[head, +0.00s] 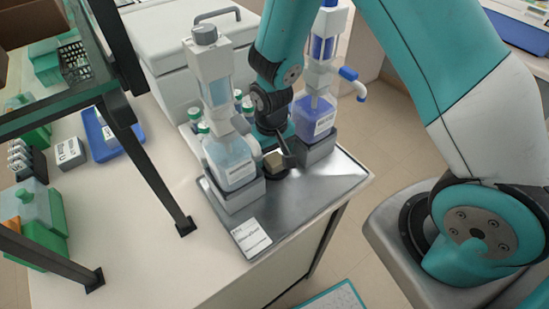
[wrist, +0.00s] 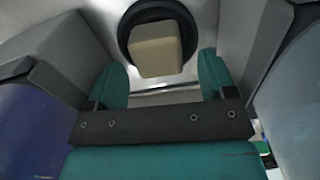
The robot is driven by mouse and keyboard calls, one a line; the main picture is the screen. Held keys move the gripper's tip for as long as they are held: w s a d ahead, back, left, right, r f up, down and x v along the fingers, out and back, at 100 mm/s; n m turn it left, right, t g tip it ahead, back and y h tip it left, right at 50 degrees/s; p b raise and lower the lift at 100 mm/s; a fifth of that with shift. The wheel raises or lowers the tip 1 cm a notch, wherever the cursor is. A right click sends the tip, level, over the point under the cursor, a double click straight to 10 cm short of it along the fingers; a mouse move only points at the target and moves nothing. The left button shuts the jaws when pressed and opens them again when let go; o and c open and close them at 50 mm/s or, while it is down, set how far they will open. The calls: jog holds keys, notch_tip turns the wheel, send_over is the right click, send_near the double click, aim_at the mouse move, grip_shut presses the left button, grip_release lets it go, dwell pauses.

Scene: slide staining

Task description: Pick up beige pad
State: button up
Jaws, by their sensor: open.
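The beige pad (head: 273,160) is a small block on a round black holder (head: 276,172) on the metal tray, between the two dispenser bottles. In the wrist view the pad (wrist: 157,50) sits at top centre inside the dark ring of the holder (wrist: 187,26). My gripper (wrist: 163,80) is open, with a teal finger on each side, below the pad in that picture. The pad lies just beyond the fingertips, and nothing is held. In the head view my arm's end hides part of the space behind the pad.
A clear-liquid dispenser (head: 231,158) stands left of the pad and a purple one (head: 314,117) right, both in grey holders close to my gripper. Several green-capped bottles (head: 203,129) stand behind. The metal tray (head: 325,185) is clear at front right. A black frame (head: 150,170) stands left.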

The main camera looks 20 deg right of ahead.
aim_at(272, 155)
jog(key=shift+f, duration=0.65)
jog(key=c, duration=1)
jog(key=shift+r, duration=0.1)
notch_tip(272, 155, up, 20)
jog(key=shift+b, duration=1.1)
